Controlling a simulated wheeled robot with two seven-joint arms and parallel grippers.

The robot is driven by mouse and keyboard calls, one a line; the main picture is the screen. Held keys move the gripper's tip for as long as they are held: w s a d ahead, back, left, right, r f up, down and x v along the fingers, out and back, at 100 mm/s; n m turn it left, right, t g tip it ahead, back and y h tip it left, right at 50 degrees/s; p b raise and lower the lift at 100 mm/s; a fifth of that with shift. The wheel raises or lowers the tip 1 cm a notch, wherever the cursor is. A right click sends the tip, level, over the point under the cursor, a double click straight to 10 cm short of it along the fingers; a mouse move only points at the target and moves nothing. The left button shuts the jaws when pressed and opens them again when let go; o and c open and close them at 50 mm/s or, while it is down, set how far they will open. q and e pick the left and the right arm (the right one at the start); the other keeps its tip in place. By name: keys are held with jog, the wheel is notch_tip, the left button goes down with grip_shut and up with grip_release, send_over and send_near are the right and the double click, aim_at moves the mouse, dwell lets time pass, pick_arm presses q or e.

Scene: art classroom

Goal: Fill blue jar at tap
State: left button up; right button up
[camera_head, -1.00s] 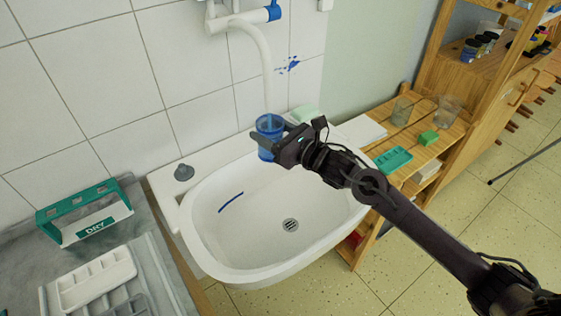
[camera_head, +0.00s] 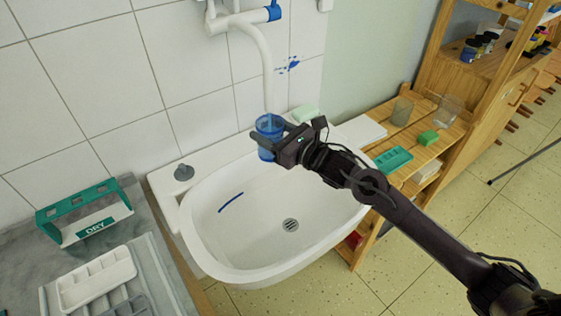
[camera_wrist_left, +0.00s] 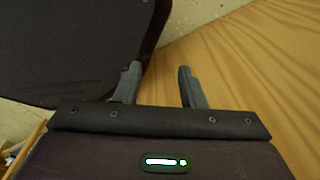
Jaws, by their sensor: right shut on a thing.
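The blue jar (camera_head: 268,152), see-through, stands upright in my right gripper (camera_head: 268,142) in the head view. The gripper is shut on it from the right. The jar is at the back of the white sink (camera_head: 262,262), with its mouth under the end of the white tap spout (camera_head: 268,70). Bluish water seems to show at the mouth; the level inside cannot be told. The tap has a blue handle (camera_head: 274,11). My left gripper (camera_wrist_left: 160,82) shows only in the left wrist view, its two fingers apart with nothing between them.
A green DRY rack (camera_head: 84,212) and white tray (camera_head: 96,280) are on the left counter. A wooden shelf (camera_head: 447,140) with glass jars stands right.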

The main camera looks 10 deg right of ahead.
jog(key=shift+r, duration=0.1)
dwell(0.4)
jog(key=s, duration=0.7)
jog(key=shift+s+d+p, duration=0.25)
jog(key=shift+d+p, duration=0.05)
jog(key=shift+d, duration=0.15)
dwell(0.4)
jog(key=s, duration=0.7)
jog(key=shift+d, duration=0.4)
jog(key=shift+w, duration=0.1)
dwell(0.3)
